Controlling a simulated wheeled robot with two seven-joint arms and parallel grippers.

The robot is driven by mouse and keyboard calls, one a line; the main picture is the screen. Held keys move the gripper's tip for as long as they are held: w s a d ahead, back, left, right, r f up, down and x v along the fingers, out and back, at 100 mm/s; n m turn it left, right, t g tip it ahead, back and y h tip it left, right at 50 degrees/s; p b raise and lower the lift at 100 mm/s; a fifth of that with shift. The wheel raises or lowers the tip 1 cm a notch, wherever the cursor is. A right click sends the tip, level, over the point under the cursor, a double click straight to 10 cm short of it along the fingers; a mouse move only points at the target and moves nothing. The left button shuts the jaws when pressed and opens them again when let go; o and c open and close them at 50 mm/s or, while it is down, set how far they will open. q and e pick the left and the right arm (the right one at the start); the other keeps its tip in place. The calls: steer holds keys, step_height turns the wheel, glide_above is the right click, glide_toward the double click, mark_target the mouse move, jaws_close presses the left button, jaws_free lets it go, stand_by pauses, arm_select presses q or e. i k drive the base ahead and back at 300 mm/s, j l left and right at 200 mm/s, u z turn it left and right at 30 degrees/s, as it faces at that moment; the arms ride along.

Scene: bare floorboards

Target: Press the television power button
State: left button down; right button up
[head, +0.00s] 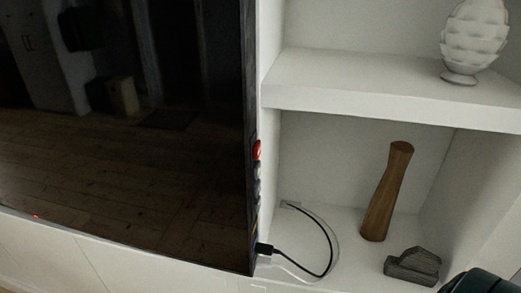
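The television (130,150) fills the left of the head view, its dark glossy screen reflecting the room. On its right side edge is a red button (257,150), with a grey button (257,172) just below it. A small red light (37,216) shows at the lower left edge of the screen. Neither gripper's fingers are in view. A dark rounded part at the bottom right corner looks like my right arm, apart from the television.
A black cable (328,262) plugs into the television's lower right side and curves across the white shelf (340,90) unit. A wooden vase (386,195) and a dark grey block (412,266) stand in the lower compartment. A white pinecone ornament (474,40) stands above.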

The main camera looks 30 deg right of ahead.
mark_target(256, 148)
steer(key=z, duration=1.95)
steer(key=k+l, duration=0.25)
steer(key=k, duration=0.15)
steer(key=k+l, duration=0.5)
steer(key=k, duration=0.25)
